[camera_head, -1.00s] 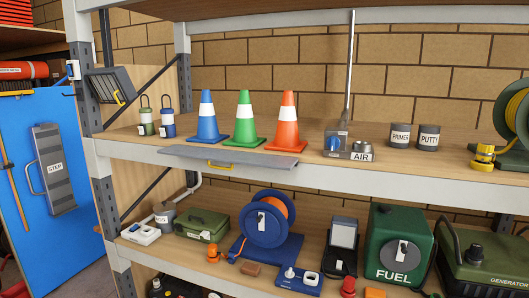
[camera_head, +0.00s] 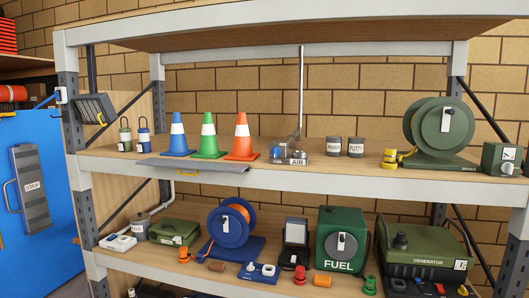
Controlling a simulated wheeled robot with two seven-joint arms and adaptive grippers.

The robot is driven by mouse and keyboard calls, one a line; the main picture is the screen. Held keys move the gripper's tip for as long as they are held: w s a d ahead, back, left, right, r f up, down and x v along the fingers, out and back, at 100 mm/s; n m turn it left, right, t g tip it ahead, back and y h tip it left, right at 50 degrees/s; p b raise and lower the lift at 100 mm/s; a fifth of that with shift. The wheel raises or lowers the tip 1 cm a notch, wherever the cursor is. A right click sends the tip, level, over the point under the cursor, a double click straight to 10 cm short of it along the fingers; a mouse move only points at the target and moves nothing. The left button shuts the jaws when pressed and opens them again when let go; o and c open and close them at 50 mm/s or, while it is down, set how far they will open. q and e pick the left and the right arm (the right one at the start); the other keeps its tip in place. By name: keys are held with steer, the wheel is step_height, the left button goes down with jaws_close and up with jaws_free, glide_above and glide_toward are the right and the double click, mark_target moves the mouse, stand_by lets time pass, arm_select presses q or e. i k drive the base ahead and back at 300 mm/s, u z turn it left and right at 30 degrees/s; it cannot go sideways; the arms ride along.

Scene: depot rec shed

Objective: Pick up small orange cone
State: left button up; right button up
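The small orange cone (camera_head: 242,138) stands upright on the upper wooden shelf, with a white band and a square orange base. It is the rightmost of three cones in a row. A green cone (camera_head: 208,138) stands just left of it, and a blue cone (camera_head: 178,136) stands left of that. A grey flat panel with a yellow handle (camera_head: 192,164) lies at the shelf's front edge, before the cones. Neither of my grippers shows in the head view.
A clear box with an AIR label (camera_head: 290,152) and a tall thin pole stands right of the orange cone. PRIMER and PUTTY cans (camera_head: 345,147) and a green reel (camera_head: 440,128) stand further right. The shelf's grey front beam (camera_head: 330,182) runs across. A lower shelf holds equipment.

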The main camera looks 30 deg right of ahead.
mark_target(242, 150)
steer(key=z, duration=0.85)
steer(key=i, duration=0.9)
steer(key=z, duration=0.8)
steer(key=i, duration=1)
steer(key=u, duration=0.65)
steer(key=i, duration=0.8)
steer(key=u, duration=0.85)
